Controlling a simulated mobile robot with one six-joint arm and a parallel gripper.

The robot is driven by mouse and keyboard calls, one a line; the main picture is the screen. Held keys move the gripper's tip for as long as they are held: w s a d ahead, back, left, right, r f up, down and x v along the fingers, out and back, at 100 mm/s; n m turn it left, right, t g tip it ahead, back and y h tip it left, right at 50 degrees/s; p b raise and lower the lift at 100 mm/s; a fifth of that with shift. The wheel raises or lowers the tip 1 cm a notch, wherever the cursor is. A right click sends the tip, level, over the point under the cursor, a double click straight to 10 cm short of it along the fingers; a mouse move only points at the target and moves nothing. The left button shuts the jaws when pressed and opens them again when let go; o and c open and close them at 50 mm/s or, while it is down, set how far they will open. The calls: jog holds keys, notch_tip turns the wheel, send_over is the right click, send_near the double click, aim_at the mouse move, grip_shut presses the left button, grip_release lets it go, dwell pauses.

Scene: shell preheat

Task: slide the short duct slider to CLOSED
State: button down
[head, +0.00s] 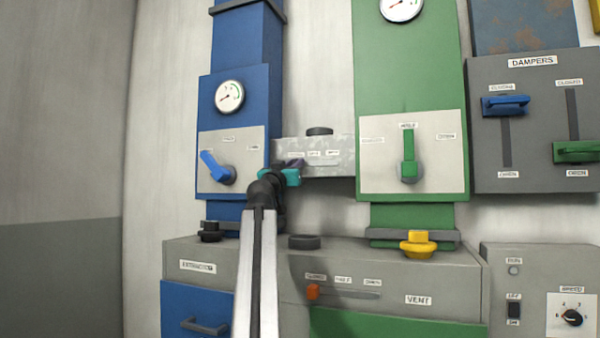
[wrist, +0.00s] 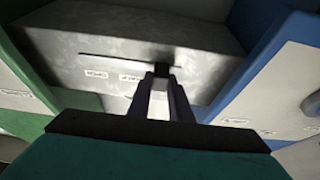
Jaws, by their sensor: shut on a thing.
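The short duct (head: 345,150) is a grey metal box between the blue and green columns. Its front has a thin horizontal slot with small labels above it that I cannot read surely. My gripper (head: 295,163), teal with dark purple fingers, is at the slot's left end in the head view and hides the slider there. In the wrist view the slot (wrist: 110,60) runs left from my fingers (wrist: 160,98). They are shut on the dark slider knob (wrist: 162,70) at the slot's right end in that view. The leftmost label in the head view is partly hidden.
A blue lever (head: 213,165) is just left of my gripper and a green lever (head: 409,155) is to its right. Below are the vent cabinet (head: 450,280) with an orange slider (head: 313,292) and a yellow knob (head: 418,243). The damper panel (head: 537,130) is far right.

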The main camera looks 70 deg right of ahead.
jog(key=shift+w+r+b, duration=0.15)
jog(key=shift+w+b, duration=0.2)
jog(key=shift+w, duration=0.45)
jog(key=c, duration=1.6)
grip_release()
jog(key=shift+w, duration=0.15)
jog(key=shift+a+f, duration=0.1)
jog(key=shift+f, duration=0.1)
jog(key=b+v, duration=0.1)
jog(key=v, duration=1.2)
jog(key=shift+a, duration=0.25)
